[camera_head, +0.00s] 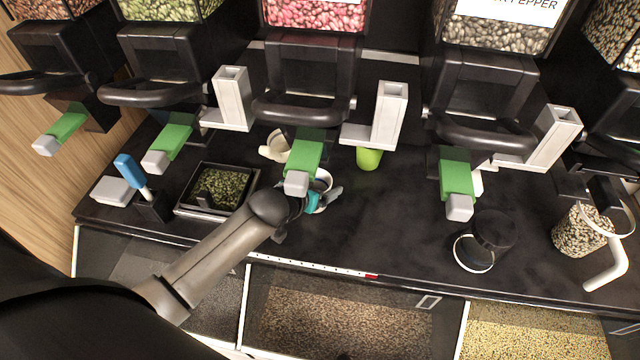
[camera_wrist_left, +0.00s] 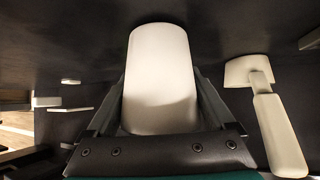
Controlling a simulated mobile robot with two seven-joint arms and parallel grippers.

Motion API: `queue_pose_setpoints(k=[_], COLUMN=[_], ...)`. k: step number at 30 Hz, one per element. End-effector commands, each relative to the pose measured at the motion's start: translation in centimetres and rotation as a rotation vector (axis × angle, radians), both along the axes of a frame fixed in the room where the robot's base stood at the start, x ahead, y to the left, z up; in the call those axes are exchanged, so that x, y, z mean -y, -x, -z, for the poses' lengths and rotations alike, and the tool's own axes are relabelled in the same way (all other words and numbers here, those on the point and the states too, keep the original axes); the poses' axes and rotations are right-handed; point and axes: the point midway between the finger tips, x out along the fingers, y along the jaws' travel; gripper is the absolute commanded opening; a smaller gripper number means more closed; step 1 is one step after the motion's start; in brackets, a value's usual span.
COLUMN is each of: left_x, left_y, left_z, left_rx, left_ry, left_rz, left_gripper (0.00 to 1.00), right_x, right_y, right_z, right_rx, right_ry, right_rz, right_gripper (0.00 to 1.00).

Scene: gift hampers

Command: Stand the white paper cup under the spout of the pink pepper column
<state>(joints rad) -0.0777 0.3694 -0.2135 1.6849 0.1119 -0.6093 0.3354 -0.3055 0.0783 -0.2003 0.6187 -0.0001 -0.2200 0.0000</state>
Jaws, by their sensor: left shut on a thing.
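The white paper cup (camera_head: 325,176) shows only in part in the head view, below the green-and-grey spout (camera_head: 303,155) of the pink pepper column (camera_head: 315,14). The spout hides some of it. My left gripper (camera_head: 318,197) is shut on the cup at the counter, its fingers on either side. In the left wrist view the cup (camera_wrist_left: 161,70) fills the middle between the fingers. Whether its base touches the counter is unclear. My right gripper is not in view.
A white scoop-like thing (camera_wrist_left: 277,115) lies beside the cup; a green cup (camera_head: 369,158) stands to the right. A black tray of green seeds (camera_head: 218,215) is at left. A black jar (camera_head: 485,240) stands on the right, with clear counter (camera_head: 400,215) between.

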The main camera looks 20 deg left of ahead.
Motion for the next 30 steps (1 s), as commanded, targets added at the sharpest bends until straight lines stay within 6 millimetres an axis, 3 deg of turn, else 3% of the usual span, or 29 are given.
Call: queue_pose_setpoints(k=[2, 3, 5, 17, 30], left_x=[0.0, 0.0, 0.0, 0.0, -0.5], left_y=[0.0, 0.0, 0.0, 0.4, 6.4], left_z=[0.4, 0.3, 0.3, -0.5, -4.9], left_rx=[-0.002, -0.001, -0.001, -0.001, -0.002], left_ry=[0.001, 0.000, 0.000, 0.001, 0.000], left_rz=[-0.001, 0.000, 0.000, 0.001, 0.000], left_gripper=[0.08, 0.92, 0.99, 1.00, 1.00], right_x=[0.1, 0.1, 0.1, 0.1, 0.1], right_y=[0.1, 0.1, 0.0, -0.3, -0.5], right_z=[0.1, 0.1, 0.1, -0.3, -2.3], right_rx=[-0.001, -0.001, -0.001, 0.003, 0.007], right_ry=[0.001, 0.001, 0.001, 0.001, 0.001], right_rz=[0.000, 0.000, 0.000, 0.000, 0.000], right_gripper=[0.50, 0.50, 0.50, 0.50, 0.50])
